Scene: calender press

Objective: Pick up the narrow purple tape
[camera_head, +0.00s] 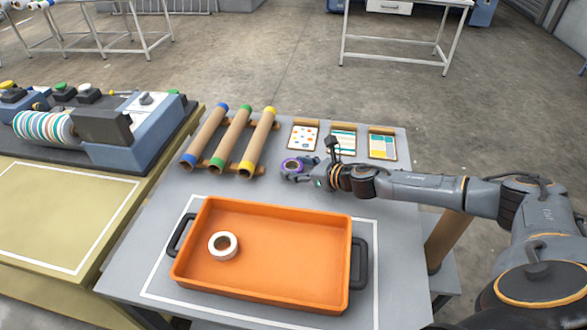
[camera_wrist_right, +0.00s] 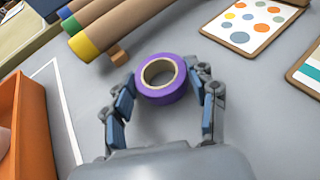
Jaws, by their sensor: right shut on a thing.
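The narrow purple tape (camera_head: 292,165) is a purple roll with a tan core, at the middle of the grey table beyond the orange tray. In the right wrist view the tape (camera_wrist_right: 162,94) sits between the two fingers. My right gripper (camera_head: 298,170) reaches in from the right and is shut on the tape, one finger at each side of the roll. The right gripper also fills the lower part of the right wrist view (camera_wrist_right: 163,100). I cannot tell whether the roll touches the table. My left gripper is not in view.
An orange tray (camera_head: 300,289) with black handles holds a white tape roll (camera_head: 223,245). Cardboard tubes (camera_head: 232,140) with coloured ends lie on a rack at the back left. Several pattern cards (camera_head: 382,145) lie at the back right. A roller machine (camera_head: 95,130) stands left.

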